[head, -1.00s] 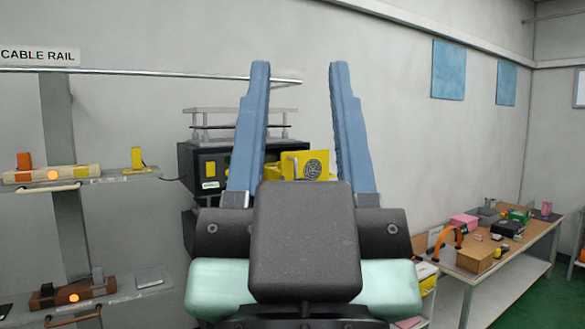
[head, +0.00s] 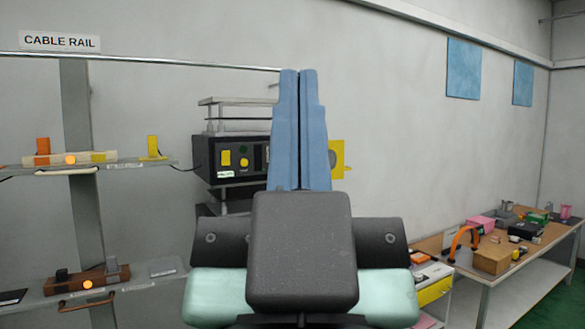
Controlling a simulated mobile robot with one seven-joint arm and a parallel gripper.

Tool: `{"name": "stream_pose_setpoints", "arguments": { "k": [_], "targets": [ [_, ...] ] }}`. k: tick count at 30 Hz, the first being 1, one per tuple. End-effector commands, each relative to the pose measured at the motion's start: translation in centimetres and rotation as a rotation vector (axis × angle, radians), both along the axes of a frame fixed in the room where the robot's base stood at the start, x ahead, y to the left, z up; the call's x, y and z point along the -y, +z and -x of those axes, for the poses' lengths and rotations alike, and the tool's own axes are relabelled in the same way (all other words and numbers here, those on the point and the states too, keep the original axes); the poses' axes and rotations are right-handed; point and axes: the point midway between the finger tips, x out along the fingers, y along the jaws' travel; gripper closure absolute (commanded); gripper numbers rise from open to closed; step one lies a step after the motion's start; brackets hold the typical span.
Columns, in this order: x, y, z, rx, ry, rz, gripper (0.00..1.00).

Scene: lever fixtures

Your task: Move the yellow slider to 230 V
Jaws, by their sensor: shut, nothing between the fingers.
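My gripper (head: 299,74) is in the middle of the head view, its two blue fingers pointing up and pressed together, with nothing between them. Behind it and to the left is a black box (head: 203,158) with a yellow piece (head: 225,158) on its front face and a small round yellow knob (head: 244,162) beside it. The yellow piece may be the slider; I cannot tell for sure. A pale label (head: 226,174) sits below it, too small to read, and I see no legible 230 V mark. My fingers hide the right part of the box front.
A yellow plate (head: 337,158) shows just right of my fingers, partly hidden. Shelves (head: 130,163) with orange and yellow fixtures stand at left under a CABLE RAIL sign (head: 60,41). A cluttered wooden table (head: 545,236) is at right.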

Motion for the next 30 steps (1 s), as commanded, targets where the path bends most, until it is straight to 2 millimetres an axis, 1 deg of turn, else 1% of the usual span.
{"name": "stream_pose_setpoints", "arguments": {
  "k": [1,6,9,10,12,14,30],
  "targets": [
    [0.0,-3.3,0.0,-0.002,-0.001,0.001,1.00],
    [0.0,-8.9,-0.1,-0.004,-0.004,0.003,1.00],
    [0.0,-11.4,-0.1,-0.004,-0.006,0.003,1.00],
    [0.0,-11.9,-0.1,-0.005,-0.006,0.003,1.00],
    [0.0,-12.7,-0.1,-0.005,-0.007,0.004,1.00],
    [0.0,-12.9,-0.1,-0.005,-0.007,0.004,1.00],
    [0.0,-12.6,-0.1,-0.004,-0.007,0.004,1.00]
  ]
}}
